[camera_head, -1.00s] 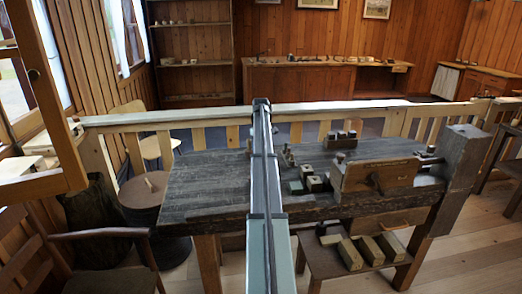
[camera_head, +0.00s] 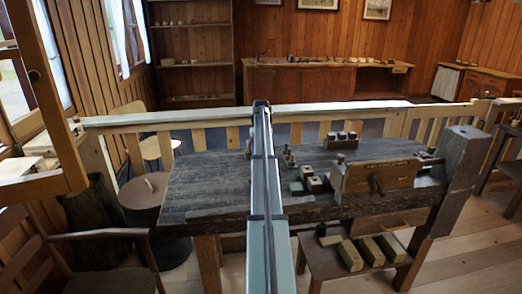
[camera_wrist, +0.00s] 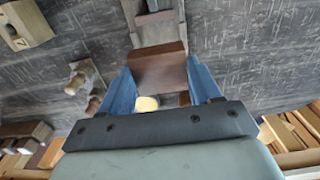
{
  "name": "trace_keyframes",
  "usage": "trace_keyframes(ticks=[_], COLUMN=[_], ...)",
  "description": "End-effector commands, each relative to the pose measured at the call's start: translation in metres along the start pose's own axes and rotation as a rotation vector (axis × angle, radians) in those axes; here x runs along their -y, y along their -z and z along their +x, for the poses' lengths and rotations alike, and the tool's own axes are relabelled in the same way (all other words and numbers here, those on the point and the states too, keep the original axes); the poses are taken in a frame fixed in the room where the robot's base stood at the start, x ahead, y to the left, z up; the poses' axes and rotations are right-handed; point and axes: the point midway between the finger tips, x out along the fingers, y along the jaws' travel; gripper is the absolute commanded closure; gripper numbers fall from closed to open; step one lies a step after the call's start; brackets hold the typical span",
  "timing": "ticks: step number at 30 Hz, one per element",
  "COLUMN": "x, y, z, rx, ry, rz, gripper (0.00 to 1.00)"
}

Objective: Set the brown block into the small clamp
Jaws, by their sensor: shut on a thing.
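In the wrist view, my gripper (camera_wrist: 160,78) has its two blue fingers shut on the brown block (camera_wrist: 158,66), one finger on each side. Directly beyond the block is a grey-brown wooden fitting (camera_wrist: 156,28), which looks like the small clamp. The block overlaps its near end in the picture, and I cannot tell whether they touch. A pale yellow rounded thing (camera_wrist: 147,103) shows between the fingers, below the block. In the head view my arm hides the gripper and the block.
The dark workbench (camera_head: 215,180) carries a large wooden vise (camera_head: 380,178) at right and small blocks near the middle. In the wrist view, a pegged piece (camera_wrist: 84,78) lies left of my fingers and a marked block (camera_wrist: 25,24) lies at upper left. The bench's left part is clear.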

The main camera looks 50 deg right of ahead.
Motion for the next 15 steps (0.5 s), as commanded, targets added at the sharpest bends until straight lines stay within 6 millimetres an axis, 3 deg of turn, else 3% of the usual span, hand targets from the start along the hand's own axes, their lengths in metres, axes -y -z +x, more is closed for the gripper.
trace_keyframes(ticks=[15], x=[0.000], y=[0.000], z=[0.037], rx=[0.001], ry=[0.000], rz=[-0.002], gripper=[0.66])
